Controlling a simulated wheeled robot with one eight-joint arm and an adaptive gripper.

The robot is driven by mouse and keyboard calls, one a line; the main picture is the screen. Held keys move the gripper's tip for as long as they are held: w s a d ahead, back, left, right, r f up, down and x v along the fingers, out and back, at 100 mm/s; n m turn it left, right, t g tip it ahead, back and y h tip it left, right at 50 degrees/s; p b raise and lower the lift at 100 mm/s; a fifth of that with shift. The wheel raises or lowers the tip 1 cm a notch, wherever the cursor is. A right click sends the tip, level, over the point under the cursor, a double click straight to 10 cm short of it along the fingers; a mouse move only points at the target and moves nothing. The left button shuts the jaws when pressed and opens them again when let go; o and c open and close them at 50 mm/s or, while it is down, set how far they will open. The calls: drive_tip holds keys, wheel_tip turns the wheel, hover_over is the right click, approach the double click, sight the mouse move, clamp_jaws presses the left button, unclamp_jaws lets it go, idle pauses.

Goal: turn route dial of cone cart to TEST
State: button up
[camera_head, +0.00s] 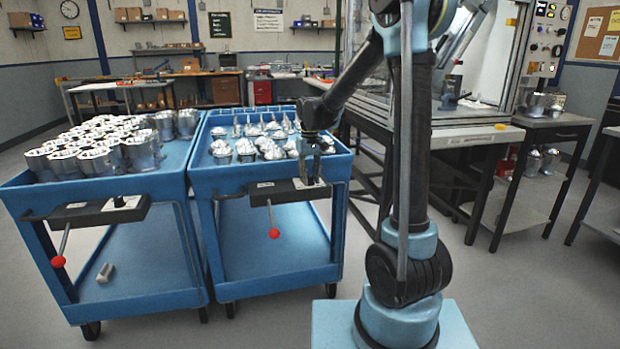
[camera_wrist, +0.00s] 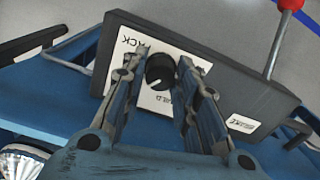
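The cone cart (camera_head: 203,180) is the right-hand of two blue carts and carries cone-shaped metal parts (camera_head: 262,140). A dark control box (camera_head: 285,192) hangs on its front edge; it also shows in the wrist view (camera_wrist: 215,75). The route dial (camera_wrist: 160,70) is a round black knob with a white pointer mark toward the lower side in the wrist view. Its white label plate (camera_wrist: 150,103) reads "PACK" at upper left; other lettering is partly hidden. My gripper (camera_wrist: 160,63) is open, one finger on each side of the dial. I cannot tell whether they touch it.
A red-knobbed lever (camera_head: 274,233) hangs from the box; it also shows in the wrist view (camera_wrist: 288,6). The left cart (camera_head: 30,195) holds cylindrical housings and has a similar box (camera_head: 100,210). A machine enclosure stands behind my arm. The floor in front is clear.

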sight(310, 177)
drive_tip(key=shift+n, duration=0.5)
drive_tip(key=o, duration=1.1)
drive_tip(key=shift+r, duration=0.15)
wheel_tip(310, 177, up, 12)
drive_tip(key=shift+w+f, duration=0.1)
drive_tip(key=shift+f, duration=0.05)
drive_tip(key=shift+d, duration=0.1)
